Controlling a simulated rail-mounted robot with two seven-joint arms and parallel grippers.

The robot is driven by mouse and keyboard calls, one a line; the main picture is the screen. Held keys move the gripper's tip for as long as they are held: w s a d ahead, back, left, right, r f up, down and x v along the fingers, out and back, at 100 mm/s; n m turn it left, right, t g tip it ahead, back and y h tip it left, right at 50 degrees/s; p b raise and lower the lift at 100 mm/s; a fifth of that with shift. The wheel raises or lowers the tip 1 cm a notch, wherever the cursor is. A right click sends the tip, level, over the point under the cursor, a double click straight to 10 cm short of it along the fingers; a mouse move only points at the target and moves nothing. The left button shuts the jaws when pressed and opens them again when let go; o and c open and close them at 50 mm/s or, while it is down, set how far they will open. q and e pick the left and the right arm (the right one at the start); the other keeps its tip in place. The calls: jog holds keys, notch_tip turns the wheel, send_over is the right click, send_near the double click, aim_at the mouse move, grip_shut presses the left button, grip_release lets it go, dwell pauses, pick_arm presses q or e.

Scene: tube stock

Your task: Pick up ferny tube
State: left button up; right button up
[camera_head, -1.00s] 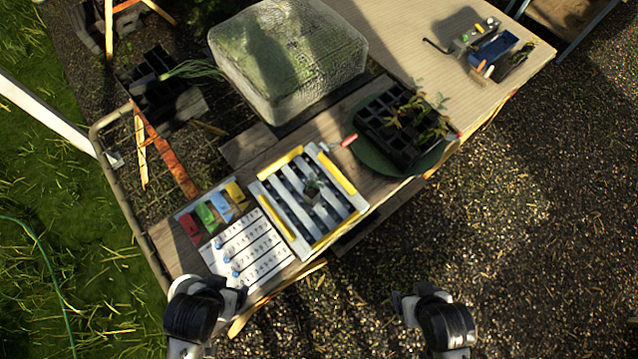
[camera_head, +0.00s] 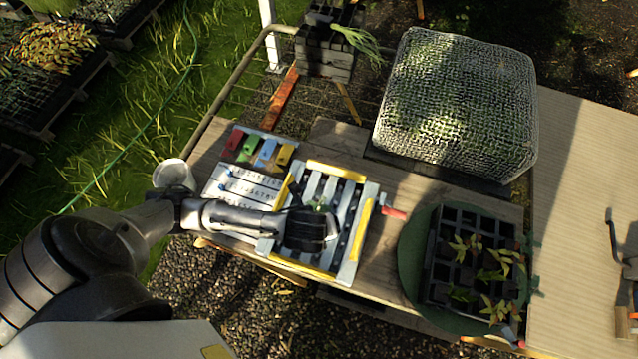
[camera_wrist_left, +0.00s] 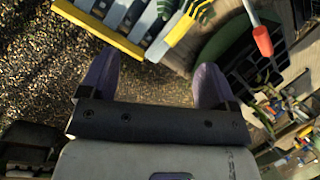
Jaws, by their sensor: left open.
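A small green ferny plant (camera_head: 320,206) stands at the slatted grey rack with yellow side bars (camera_head: 352,240). Its tube is mostly hidden by my left gripper (camera_head: 308,232). My right gripper is out of view.
A black cell tray with seedlings (camera_head: 437,285) sits on a green round mat (camera_head: 410,255) to the right. A red-handled tool (camera_head: 393,213) lies between. A white board with coloured blocks (camera_head: 232,180) is left of the rack. A large mesh-covered block (camera_head: 455,105) stands behind.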

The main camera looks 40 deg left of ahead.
aim_at(324, 208)
pick_arm(q)
jog(key=shift+w+a+f+m+y+b, duration=0.35)
jog(key=shift+w+a+f+m, duration=0.5)
jog(key=shift+f, duration=1.05)
jog(key=shift+w+a+f+m+y+b, duration=0.2)
jog(key=shift+w+a+f+m+b, duration=0.65)
jog(key=shift+f, duration=1.1)
jog(key=shift+w+a+f+m+y+b, duration=0.1)
jog(key=shift+w+a+f+m+y, duration=0.35)
jog(key=shift+a+f, duration=1.1)
jog(key=shift+d+x, duration=0.2)
jog(key=shift+x, duration=0.6)
jog(key=shift+d+x, duration=0.15)
jog(key=shift+x, duration=0.65)
jog(key=shift+d+x, duration=0.2)
jog(key=shift+x, duration=0.6)
jog(key=shift+w+f, duration=0.1)
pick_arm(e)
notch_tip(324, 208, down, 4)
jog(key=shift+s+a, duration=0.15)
pick_arm(q)
jog(key=c, duration=1.1)
jog(key=shift+o, duration=0.2)
